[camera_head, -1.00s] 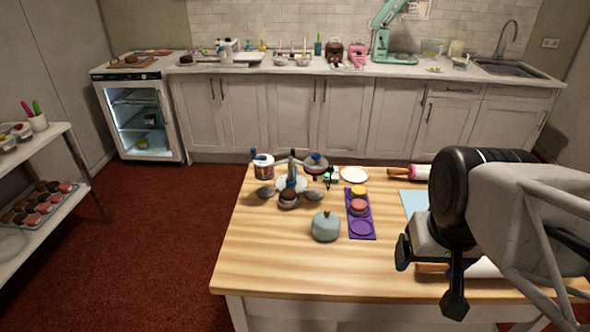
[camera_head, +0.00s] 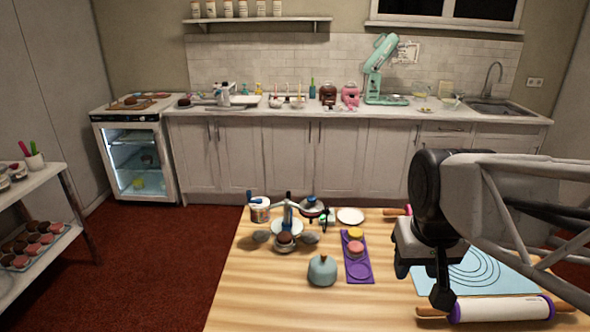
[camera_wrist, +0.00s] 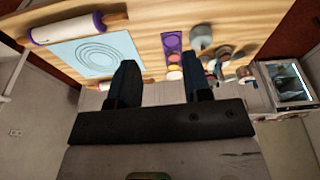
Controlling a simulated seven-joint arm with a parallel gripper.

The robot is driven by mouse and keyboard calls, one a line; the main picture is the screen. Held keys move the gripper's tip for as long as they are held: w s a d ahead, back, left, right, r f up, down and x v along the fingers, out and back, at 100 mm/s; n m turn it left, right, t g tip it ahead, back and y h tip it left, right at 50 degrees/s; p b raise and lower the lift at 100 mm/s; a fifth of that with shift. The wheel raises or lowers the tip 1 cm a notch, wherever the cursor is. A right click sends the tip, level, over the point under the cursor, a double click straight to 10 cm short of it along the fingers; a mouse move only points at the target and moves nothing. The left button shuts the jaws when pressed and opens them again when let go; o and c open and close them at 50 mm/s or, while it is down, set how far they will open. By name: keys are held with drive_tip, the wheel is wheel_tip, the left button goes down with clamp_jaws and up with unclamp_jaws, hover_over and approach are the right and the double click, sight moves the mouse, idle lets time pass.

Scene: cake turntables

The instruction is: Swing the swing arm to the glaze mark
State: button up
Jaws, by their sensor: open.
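The cake stand with the swing arm (camera_head: 288,212) stands at the back left of the wooden table in the head view. It has an upright post, a blue-topped part and several small round plates around it; a small brown cake (camera_head: 285,238) sits on the front one. The glaze mark is too small to make out. My gripper (camera_head: 424,280) is open and empty, well to the right of the stand, above the table's right part. In the wrist view the two fingers (camera_wrist: 158,75) are apart with nothing between them; the stand is partly hidden beyond the right finger.
A grey-blue lidded pot (camera_head: 322,270) and a purple tray (camera_head: 357,271) with round cakes lie between stand and gripper. A white plate (camera_head: 350,216) is behind. A blue mat (camera_head: 480,272) and rolling pin (camera_head: 502,309) lie right. The table's front left is clear.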

drive_tip(key=w+a+r+n, duration=0.1)
drive_tip(key=w+a, duration=0.2)
drive_tip(key=w, duration=0.8)
drive_tip(key=w+a+n+g, duration=0.1)
drive_tip(key=w+a, duration=0.2)
drive_tip(key=w, duration=0.9)
drive_tip(key=w+a+r+n, duration=0.1)
drive_tip(key=w+a, duration=0.2)
drive_tip(key=w, duration=0.8)
drive_tip(key=w+a+f+n, duration=0.1)
drive_tip(key=w+a+f, duration=0.4)
drive_tip(key=w, duration=0.4)
drive_tip(key=w+a+f+g, duration=0.1)
drive_tip(key=w+a+f, duration=0.5)
drive_tip(key=w, duration=0.4)
drive_tip(key=w+a+f+n, duration=0.1)
drive_tip(key=w+a+f, duration=0.4)
drive_tip(key=w+f, duration=0.2)
drive_tip(key=shift+w+a+f+n, duration=0.1)
drive_tip(key=shift+w+a+n, duration=0.1)
drive_tip(key=shift+w, duration=0.4)
drive_tip(key=shift+w+a+n, duration=0.1)
drive_tip(key=shift+w+a, duration=0.05)
drive_tip(key=shift+w, duration=0.45)
drive_tip(key=shift+f, duration=0.15)
